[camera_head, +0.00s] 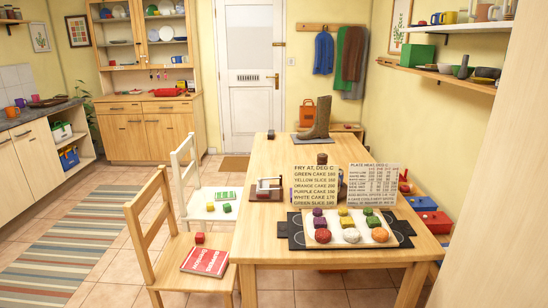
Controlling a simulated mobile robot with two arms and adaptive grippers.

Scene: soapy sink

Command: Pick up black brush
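A small dark block-like object (271,134) lies near the far left edge of the wooden table; it may be the black brush, but it is too small to tell. Neither of my grippers shows in the head view.
The wooden table (262,231) holds a tray of coloured lumps (311,240), two text cards (318,185) (373,184) and a small wooden stand (268,189). A wooden chair (153,235) and a white chair (187,190) stand along its left side. Floor farther left is open.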

